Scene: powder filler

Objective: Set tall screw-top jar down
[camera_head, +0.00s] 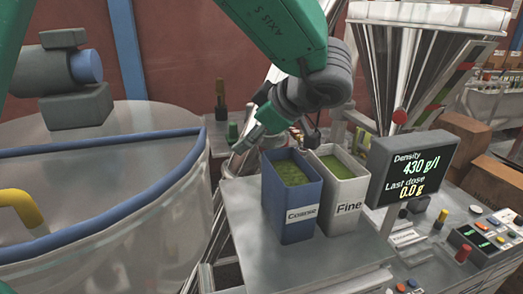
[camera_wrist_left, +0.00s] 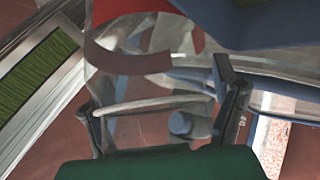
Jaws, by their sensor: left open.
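My left gripper (camera_head: 244,141) hangs at the end of a green and dark arm coming down from the top of the head view, behind the blue bin. In the left wrist view my left gripper (camera_wrist_left: 152,88) has its two dark fingers wide apart. Pale, see-through shapes and a small blue-grey knob (camera_wrist_left: 180,124) show between and beyond the fingers; I cannot tell whether any is held. I cannot pick out the tall screw-top jar with certainty. A slim dark bottle-like thing (camera_head: 220,100) with an olive top stands behind the gripper. My right gripper is not in view.
A blue bin (camera_head: 290,225) marked Coarse and a white bin (camera_head: 346,205) marked Fine, both with green contents, stand on a grey platform. A density display (camera_head: 410,168) stands to their right. A large clear tank (camera_head: 100,240) with a blue-edged top fills the left.

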